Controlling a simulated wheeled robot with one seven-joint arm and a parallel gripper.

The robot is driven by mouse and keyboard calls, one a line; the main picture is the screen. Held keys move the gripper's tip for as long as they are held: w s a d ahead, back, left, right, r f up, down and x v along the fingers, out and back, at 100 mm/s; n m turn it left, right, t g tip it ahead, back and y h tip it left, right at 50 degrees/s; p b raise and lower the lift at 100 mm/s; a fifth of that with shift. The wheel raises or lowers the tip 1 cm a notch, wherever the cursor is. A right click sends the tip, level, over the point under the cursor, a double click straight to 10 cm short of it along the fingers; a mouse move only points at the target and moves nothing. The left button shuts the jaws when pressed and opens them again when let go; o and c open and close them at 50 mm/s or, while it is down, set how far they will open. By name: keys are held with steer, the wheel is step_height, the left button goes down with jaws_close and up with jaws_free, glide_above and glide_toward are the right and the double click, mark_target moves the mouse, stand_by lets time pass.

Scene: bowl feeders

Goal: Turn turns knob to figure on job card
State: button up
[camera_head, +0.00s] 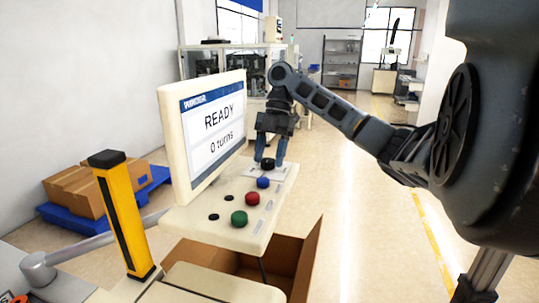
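The control panel (215,219) is a cream console with a screen (215,125) that reads "WINDER", "READY" and "0 turns". A black knob (268,163) sits on a pale plate at the far end of the panel. My gripper (269,157) points down over this knob, with its blue fingers on either side of it. Whether the fingers touch the knob cannot be told. Nearer on the panel are a blue button (263,183), a red button (252,198) and a green button (239,218). No job card can be made out.
A yellow and black post (121,213) stands at the left front. An open cardboard box (307,262) is below the panel. Cardboard boxes (88,190) lie on a blue pallet (75,222) by the left wall. The floor to the right is clear.

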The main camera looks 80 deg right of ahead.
steer(key=shift+o, duration=0.8)
steer(key=w+b+v, duration=0.1)
steer(key=v, duration=0.6)
steer(key=shift+s+d+r, duration=0.2)
steer(key=shift+s+r, duration=0.1)
steer(key=shift+s, duration=0.25)
